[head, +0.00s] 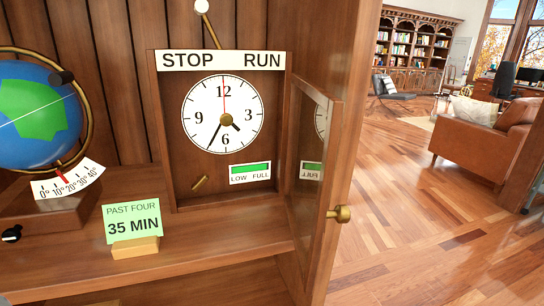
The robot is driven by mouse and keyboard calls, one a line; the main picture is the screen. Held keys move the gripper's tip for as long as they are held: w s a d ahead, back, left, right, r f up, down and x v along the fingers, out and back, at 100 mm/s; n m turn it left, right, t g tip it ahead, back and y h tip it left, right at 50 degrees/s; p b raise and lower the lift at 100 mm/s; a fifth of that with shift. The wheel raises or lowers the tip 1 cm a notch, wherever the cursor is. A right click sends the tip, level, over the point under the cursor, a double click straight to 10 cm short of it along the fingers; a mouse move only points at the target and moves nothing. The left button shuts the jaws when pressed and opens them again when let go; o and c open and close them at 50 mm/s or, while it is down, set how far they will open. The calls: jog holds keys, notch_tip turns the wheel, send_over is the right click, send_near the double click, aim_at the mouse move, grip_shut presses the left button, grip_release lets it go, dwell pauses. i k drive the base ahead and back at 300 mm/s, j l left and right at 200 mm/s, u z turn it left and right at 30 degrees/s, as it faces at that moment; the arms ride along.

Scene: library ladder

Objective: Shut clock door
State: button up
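The clock (222,114) is set in a wooden case at the middle of the shelf. Its face shows about 4:35. The clock door (309,175) is a glass pane in a wooden frame, hinged on the right side of the case. It stands open, swung out towards me, with the clock face uncovered. The glass reflects part of the dial and the gauge. My gripper is not in view.
A globe (40,112) on a wooden base stands to the left. A green card (132,221) reading "PAST FOUR 35 MIN" sits in a wooden holder on the shelf (210,245) before the clock. Open floor (400,220) lies to the right, with a leather sofa (490,140) beyond.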

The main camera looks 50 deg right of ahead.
aim_at(334, 105)
jog(key=l+z, duration=0.2)
jog(key=z, duration=0.25)
jog(key=k+l+z, duration=0.1)
jog(key=l+z, duration=0.15)
jog(key=z, duration=0.2)
